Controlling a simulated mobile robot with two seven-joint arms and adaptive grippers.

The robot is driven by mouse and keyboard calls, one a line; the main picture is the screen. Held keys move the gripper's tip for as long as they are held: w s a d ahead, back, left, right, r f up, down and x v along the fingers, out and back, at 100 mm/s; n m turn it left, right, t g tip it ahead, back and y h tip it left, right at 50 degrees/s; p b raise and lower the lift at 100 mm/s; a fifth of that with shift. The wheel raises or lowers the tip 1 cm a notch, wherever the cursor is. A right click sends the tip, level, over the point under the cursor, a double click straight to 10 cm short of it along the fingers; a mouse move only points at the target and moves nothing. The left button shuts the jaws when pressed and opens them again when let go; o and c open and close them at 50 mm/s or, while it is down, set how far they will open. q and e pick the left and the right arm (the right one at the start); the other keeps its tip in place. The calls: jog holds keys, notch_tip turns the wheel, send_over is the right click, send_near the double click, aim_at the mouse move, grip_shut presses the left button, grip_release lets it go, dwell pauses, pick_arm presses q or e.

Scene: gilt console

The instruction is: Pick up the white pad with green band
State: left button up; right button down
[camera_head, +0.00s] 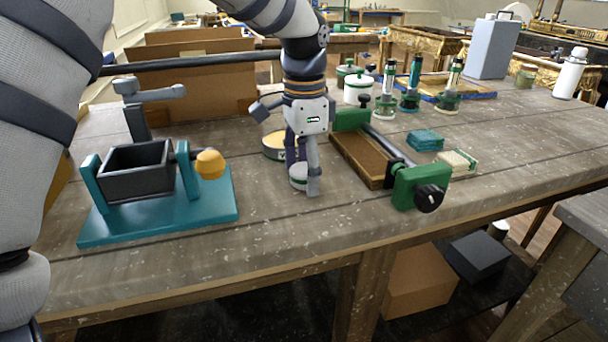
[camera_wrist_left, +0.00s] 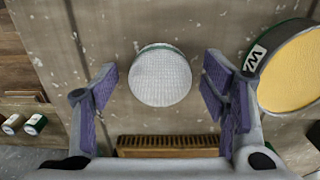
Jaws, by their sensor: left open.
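A round white pad with a green band (camera_head: 297,183) rests on the wooden bench, partly hidden by my left gripper in the head view. In the left wrist view the white pad (camera_wrist_left: 160,76) shows its pale, finely textured round top, with a thin dark green edge at the upper rim. My left gripper (camera_head: 304,180) points down over it. In the left wrist view the open gripper (camera_wrist_left: 160,86) has its purple-padded fingers on either side of the pad, with gaps on both sides. My right gripper does not show.
A round tin with yellow contents (camera_wrist_left: 292,75) stands close to the right finger in the left wrist view. A green vise (camera_head: 420,185) stands right of the gripper. A teal stand with a dark tray (camera_head: 150,215) is at the left. Bare bench lies in front.

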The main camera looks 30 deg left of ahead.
pick_arm(q)
jog(key=c, duration=1)
jog(key=shift+r, duration=0.15)
notch_tip(320, 180, up, 2)
jog(key=shift+w+r, duration=0.1)
jog(key=shift+r, duration=0.15)
jog(key=s+d+r, duration=0.2)
jog(key=d+r, duration=0.1)
jog(key=d, duration=0.1)
jog(key=s+d+r, duration=0.3)
jog(key=d+r, duration=0.1)
jog(key=s+d+r, duration=0.2)
jog(key=d+r, duration=0.1)
jog(key=d, duration=0.1)
jog(key=shift+s+r+p, duration=0.15)
jog(key=shift+s+p, duration=0.05)
jog(key=shift+p, duration=0.1)
jog(key=shift+o, duration=1.1)
jog(key=c, duration=0.3)
